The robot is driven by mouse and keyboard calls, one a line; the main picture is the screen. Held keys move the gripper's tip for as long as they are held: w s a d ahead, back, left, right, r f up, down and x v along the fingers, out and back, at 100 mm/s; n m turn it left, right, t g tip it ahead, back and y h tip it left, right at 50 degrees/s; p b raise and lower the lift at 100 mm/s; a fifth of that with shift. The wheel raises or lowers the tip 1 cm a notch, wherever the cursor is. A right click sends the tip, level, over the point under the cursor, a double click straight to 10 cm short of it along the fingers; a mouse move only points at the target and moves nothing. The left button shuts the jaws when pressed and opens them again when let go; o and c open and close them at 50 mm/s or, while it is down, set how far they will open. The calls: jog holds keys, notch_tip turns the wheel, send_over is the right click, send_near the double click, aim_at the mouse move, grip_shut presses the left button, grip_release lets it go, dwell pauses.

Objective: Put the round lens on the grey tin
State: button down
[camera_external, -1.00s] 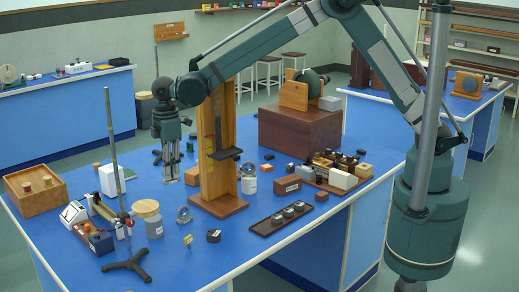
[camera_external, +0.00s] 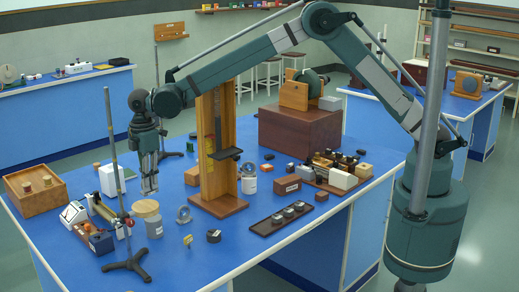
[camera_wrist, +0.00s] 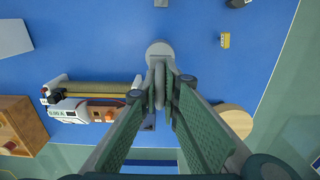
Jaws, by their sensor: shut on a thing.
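My gripper (camera_external: 150,188) hangs pointing down over the left part of the blue bench. In the wrist view its fingers (camera_wrist: 164,88) are shut on a narrow grey piece, seen edge-on, which looks like the round lens (camera_wrist: 159,84). The grey tin (camera_external: 154,230) stands on the bench below my gripper. Its pale round top (camera_wrist: 158,50) shows just beyond the fingertips in the wrist view. The held lens is too small to make out clearly in the external view. I cannot tell its exact gap to the tin.
A round wooden disc (camera_external: 145,207) is close by the tin, and a metal rod stand (camera_external: 127,262) is in front. A ring-shaped piece (camera_external: 184,215) and a small yellow block (camera_external: 188,240) stand to the right. A tall wooden frame (camera_external: 210,160) rises behind.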

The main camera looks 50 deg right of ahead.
jog(key=shift+f, duration=0.1)
jog(key=shift+f, duration=3)
jog(key=shift+f, duration=1.9)
jog(key=shift+f, duration=0.2)
jog(key=c, duration=2.6)
grip_release()
jog(key=shift+o, duration=0.2)
jog(key=shift+r, duration=0.15)
notch_tip(320, 180, up, 12)
jog(key=shift+r, duration=0.1)
